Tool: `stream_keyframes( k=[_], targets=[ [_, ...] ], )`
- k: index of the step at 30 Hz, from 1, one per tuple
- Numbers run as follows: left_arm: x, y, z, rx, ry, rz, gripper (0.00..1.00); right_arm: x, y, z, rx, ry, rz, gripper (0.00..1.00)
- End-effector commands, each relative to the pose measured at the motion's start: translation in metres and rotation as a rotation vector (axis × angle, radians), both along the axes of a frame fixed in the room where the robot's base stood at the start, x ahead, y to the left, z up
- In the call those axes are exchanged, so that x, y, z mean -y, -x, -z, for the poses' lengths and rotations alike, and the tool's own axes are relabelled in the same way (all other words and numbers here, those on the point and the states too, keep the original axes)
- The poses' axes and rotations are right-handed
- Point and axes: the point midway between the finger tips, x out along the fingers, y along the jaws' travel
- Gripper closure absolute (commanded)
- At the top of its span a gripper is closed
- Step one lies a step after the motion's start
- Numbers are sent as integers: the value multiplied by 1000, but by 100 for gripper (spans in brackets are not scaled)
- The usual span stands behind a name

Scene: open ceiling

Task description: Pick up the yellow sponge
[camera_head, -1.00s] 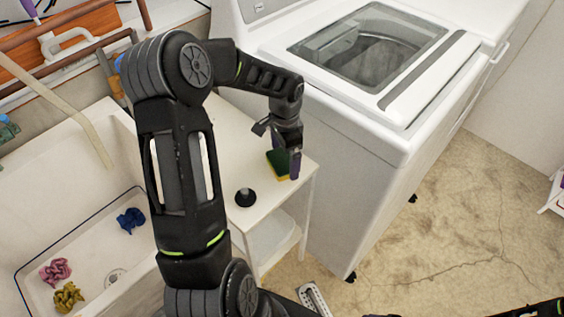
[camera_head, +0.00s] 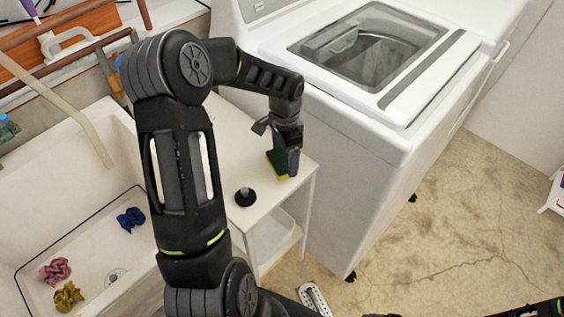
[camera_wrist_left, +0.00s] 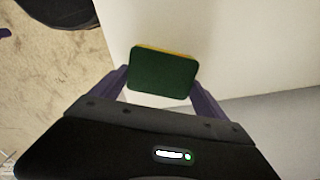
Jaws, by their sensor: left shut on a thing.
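The yellow sponge (camera_head: 278,164) has a dark green face and sits at the right end of the small white table (camera_head: 262,196). My left gripper (camera_head: 287,165) reaches down over it and is shut on it. In the left wrist view the sponge (camera_wrist_left: 162,74) shows its green face, with a thin yellow edge at the top. The purple fingers of my left gripper (camera_wrist_left: 160,92) press on its two sides. Whether the sponge still touches the table top is hard to tell. My right arm (camera_head: 530,310) shows only as a dark piece at the bottom right, and its gripper is out of sight.
A black stopper (camera_head: 245,196) stands on the table near the sponge. A white washing machine (camera_head: 345,150) stands close on the right. A sink (camera_head: 70,230) on the left holds crumpled blue, pink and yellow cloths. The floor at the right is mostly clear.

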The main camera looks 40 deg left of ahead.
Motion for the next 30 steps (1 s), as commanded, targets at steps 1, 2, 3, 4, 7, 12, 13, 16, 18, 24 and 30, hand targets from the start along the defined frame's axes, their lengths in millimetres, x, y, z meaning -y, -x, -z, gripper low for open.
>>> stream_keyframes(
  k=[1, 2, 3, 4, 7, 12, 13, 16, 18, 24, 30],
  targets=[
    [0, 0, 0, 0, 0, 0, 44, 0, 0, 0, 0, 0, 0, 21],
    [0, 0, 0, 0, 0, 0, 47, 0, 0, 0, 0, 0, 0, 21],
    [0, 0, 0, 0, 0, 0, 50, 0, 0, 0, 0, 0, 0, 21],
    [0, 0, 0, 0, 0, 0, 52, 0, 0, 0, 0, 0, 0, 21],
    [0, 0, 0, 0, 0, 0, 58, 0, 0, 0, 0, 0, 0, 21],
    [0, 0, -2, 0, -1, 0, 58, 0, 0, 0, 0, 0, 0, 21],
    [0, 0, -4, 0, -1, 0, 58, 0, 0, 0, 0, 0, 0, 21],
    [-1, -1, -13, 3, -2, 1, 58, 0, 0, 1, 0, 0, 0, 21],
    [-1, -1, -23, 4, -3, 0, 58, 0, 0, 2, 0, 0, 0, 21],
    [-1, -1, -62, 5, -2, 0, 58, 0, 0, 4, 0, 0, 0, 21],
    [0, -1, -93, 3, -2, 0, 58, 0, 0, 5, 0, 0, 0, 21]
  ],
)
